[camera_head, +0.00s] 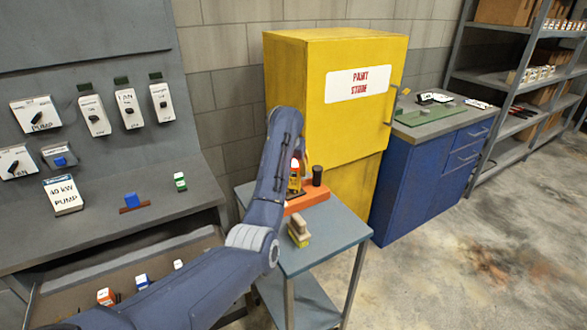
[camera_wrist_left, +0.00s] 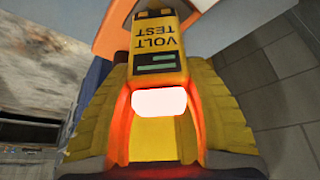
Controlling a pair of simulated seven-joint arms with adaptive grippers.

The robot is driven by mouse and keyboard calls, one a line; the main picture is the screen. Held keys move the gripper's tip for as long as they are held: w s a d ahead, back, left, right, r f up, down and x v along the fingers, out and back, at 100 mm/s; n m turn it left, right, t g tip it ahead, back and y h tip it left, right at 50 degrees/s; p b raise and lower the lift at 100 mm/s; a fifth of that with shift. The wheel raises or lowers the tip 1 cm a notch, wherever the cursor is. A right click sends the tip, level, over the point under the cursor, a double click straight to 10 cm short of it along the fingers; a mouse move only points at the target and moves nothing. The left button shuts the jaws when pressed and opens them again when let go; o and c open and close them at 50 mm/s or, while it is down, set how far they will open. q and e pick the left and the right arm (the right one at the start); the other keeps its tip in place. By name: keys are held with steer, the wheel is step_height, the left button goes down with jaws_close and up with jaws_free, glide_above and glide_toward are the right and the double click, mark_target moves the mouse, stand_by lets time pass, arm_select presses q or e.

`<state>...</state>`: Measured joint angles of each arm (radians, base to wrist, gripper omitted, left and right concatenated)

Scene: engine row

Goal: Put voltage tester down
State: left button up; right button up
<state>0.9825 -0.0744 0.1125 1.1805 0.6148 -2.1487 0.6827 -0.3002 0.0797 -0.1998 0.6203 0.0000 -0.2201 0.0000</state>
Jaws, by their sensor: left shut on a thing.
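The voltage tester (camera_head: 294,184) is yellow and black, and I see it at the end of my left arm, over the orange block on the small table. In the left wrist view, the tester (camera_wrist_left: 155,45) shows its "VOLT TEST" label upside down and a glowing red-white part near the gripper. My left gripper (camera_wrist_left: 158,95) is shut on it, with the yellow ribbed fingers on both sides. In the head view, my left gripper (camera_head: 298,160) is partly hidden by its arm. I cannot tell whether the tester touches the orange block. My right gripper is not in view.
The orange block (camera_head: 316,196) carries a dark cylinder (camera_head: 317,175) close beside the tester. A yellow-and-tan object (camera_head: 299,232) stands nearer on the small grey-blue table (camera_head: 335,232). A yellow paint cabinet (camera_head: 345,120) stands behind. The left panel desk (camera_head: 110,225) holds switches and small blocks.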

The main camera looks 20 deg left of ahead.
arm_select(q)
steer(key=shift+f, duration=0.1)
steer(key=o, duration=1.5)
steer(key=shift+c, duration=0.2)
steer(key=shift+r, duration=0.25)
steer(key=v, duration=1.1)
steer(key=shift+s+r, duration=0.2)
steer(key=shift+r, duration=0.15)
